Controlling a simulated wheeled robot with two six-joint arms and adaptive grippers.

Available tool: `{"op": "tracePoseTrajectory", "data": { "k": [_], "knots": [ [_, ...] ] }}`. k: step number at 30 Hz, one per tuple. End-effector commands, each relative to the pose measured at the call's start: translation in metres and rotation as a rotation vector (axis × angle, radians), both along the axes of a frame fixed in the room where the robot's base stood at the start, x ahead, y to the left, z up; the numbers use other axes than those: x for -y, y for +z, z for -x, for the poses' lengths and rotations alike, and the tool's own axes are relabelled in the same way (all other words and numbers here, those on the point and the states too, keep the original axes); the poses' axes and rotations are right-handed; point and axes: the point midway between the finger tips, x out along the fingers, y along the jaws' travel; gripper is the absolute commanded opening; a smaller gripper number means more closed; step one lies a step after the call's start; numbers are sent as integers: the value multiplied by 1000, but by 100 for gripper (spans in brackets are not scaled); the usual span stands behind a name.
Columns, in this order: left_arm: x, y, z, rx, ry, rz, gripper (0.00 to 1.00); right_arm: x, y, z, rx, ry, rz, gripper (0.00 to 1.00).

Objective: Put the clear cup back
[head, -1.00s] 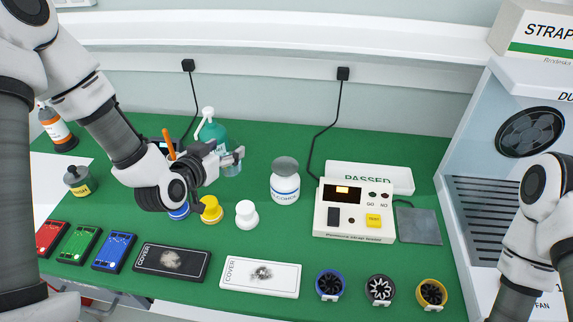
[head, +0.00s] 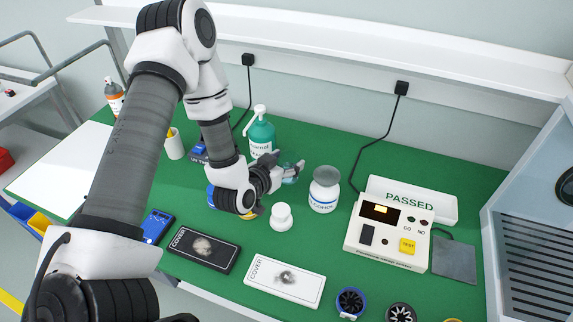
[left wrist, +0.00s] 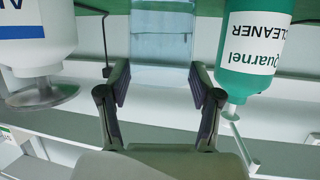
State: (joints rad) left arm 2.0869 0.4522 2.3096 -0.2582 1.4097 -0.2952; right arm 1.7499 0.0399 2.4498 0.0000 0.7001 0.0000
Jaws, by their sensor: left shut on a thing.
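The clear cup (head: 291,180) is at the tips of my left gripper (head: 297,170) in the head view, mostly hidden by it. In the left wrist view, which is upside down, the cup (left wrist: 162,38) has a pale blue tint and lies between the two fingers of my left gripper (left wrist: 161,84). The left gripper is shut on the cup. I cannot tell whether the cup's base touches the green mat (head: 445,172). My right gripper is not in view.
A white-capped piece (head: 281,218) stands in front.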

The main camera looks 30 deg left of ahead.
Motion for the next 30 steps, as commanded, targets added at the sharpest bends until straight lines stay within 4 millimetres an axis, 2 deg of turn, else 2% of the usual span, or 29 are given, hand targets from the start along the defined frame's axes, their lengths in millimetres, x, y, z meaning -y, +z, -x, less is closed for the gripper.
{"op": "tracePoseTrajectory", "data": {
  "k": [3, 13, 14, 15, 16, 27, 30],
  "knots": [
    [0, -12, 0, 1, 0, 0, 20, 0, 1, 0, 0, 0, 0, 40],
    [0, -17, 0, 1, 0, 0, 20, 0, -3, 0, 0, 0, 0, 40],
    [0, -17, 0, 1, 0, 1, 68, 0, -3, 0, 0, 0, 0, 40],
    [0, -16, 0, 1, 0, 0, 82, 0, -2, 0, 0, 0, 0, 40],
    [0, -16, 0, 1, 0, 0, 89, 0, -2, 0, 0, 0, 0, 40],
    [0, -11, 0, 1, -1, 0, 89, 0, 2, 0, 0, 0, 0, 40],
    [0, -10, 10, -1, 1, 3, 89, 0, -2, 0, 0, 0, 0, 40]
  ]
}}
